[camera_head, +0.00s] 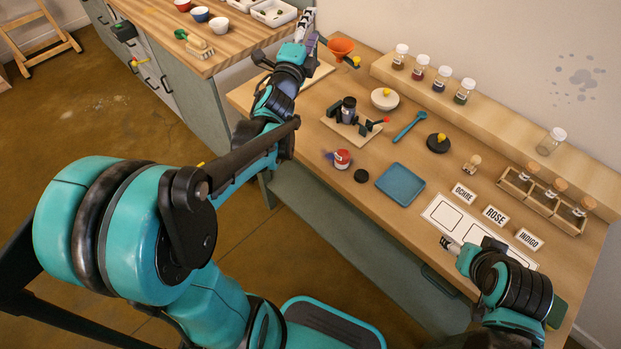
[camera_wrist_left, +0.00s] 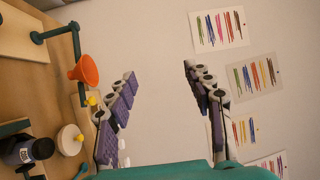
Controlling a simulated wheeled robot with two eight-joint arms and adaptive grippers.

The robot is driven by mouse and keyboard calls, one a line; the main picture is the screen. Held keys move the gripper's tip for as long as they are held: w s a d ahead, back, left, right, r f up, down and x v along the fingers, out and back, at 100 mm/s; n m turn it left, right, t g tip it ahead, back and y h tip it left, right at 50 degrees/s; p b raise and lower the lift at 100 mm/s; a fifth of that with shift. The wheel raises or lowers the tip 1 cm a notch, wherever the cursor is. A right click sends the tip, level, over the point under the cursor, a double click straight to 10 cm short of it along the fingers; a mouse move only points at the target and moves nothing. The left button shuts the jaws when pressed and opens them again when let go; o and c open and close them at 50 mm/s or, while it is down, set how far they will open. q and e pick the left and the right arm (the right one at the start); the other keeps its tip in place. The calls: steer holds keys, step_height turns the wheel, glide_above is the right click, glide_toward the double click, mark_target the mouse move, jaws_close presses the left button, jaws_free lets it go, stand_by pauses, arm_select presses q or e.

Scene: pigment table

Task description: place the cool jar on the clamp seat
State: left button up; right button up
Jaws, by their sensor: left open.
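A dark jar with a label (camera_head: 348,106), which seems to be the cool jar, stands upright on the wooden clamp board (camera_head: 336,123) beside the black toggle clamp (camera_head: 366,128) with its red tip. It also shows at the lower left in the left wrist view (camera_wrist_left: 28,150). I cannot tell exactly how it sits on the seat. My left gripper (camera_head: 306,22) is open and empty, behind and to the left of the jar, near the orange funnel; its spread fingers (camera_wrist_left: 160,76) show in the wrist view. My right gripper (camera_head: 452,244) is above the front right by the white card.
An orange funnel (camera_head: 341,47) on a stand is close to my left gripper. Several jars (camera_head: 420,67) line the back shelf.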

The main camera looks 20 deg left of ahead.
arm_select(q)
steer(key=s+d+f+n+g+h, duration=0.1)
steer(key=s+d+f+n+g, duration=0.3)
steer(key=s, duration=0.5)
steer(key=s+d+f+n+g+h, duration=0.1)
steer(key=s+d+f+n+g, duration=0.3)
steer(key=s+f, duration=0.5)
steer(key=s+d+f+n+g, duration=0.4)
steer(key=s+f+n, duration=0.3)
steer(key=s, duration=0.3)
steer(key=shift+s+d+n+h, duration=0.4)
steer(key=shift+d+n, duration=0.1)
steer(key=shift+d, duration=0.15)
